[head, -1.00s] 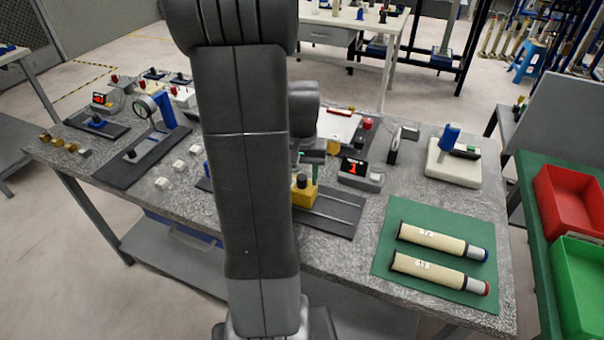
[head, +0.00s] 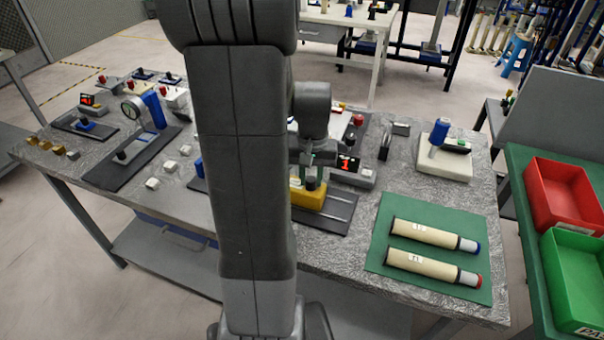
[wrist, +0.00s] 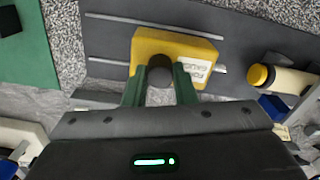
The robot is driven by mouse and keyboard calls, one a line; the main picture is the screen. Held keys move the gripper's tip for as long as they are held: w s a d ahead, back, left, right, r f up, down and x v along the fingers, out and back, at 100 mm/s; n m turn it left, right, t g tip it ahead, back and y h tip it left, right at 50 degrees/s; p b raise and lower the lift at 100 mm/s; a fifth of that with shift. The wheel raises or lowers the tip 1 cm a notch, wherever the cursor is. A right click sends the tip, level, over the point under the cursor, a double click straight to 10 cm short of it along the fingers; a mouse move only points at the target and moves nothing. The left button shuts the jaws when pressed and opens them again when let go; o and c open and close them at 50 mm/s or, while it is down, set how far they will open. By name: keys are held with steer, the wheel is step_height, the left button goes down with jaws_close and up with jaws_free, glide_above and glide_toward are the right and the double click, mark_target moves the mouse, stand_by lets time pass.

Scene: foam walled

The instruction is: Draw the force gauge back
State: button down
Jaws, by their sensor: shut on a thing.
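The force gauge is a yellow block (wrist: 198,48) with a lettered label, on a dark plate with two pale rails. A round dark knob (wrist: 160,66) stands on it. In the wrist view my gripper (wrist: 159,78) has its green fingers shut on either side of this knob. In the head view the yellow gauge (head: 309,199) sits on the railed plate (head: 335,212) at the bench's front middle, under my gripper (head: 312,174). My arm hides the plate's left part. A cream cylinder with a yellow end (wrist: 287,78) lies to the gauge's right in the wrist view.
A display with a red digit (head: 350,166) stands behind the plate. A green mat (head: 378,250) with two cream tubes lies to the right. A cream base with a blue handle (head: 445,166) is behind it. Other fixtures fill the bench's left. Red and green bins stand far right.

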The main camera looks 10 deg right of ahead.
steer(key=shift+d, duration=0.1)
steer(key=c, duration=1.2)
jaws_free()
steer(key=shift+s+d, duration=0.15)
steer(key=shift+d, duration=0.05)
steer(key=shift+a, duration=0.1)
step_height(320, 180, up, 14)
steer(key=shift+f, duration=0.1)
step_height(320, 180, down, 14)
steer(key=shift+r, duration=0.1)
steer(key=shift+w+a, duration=0.2)
steer(key=shift+a, duration=0.05)
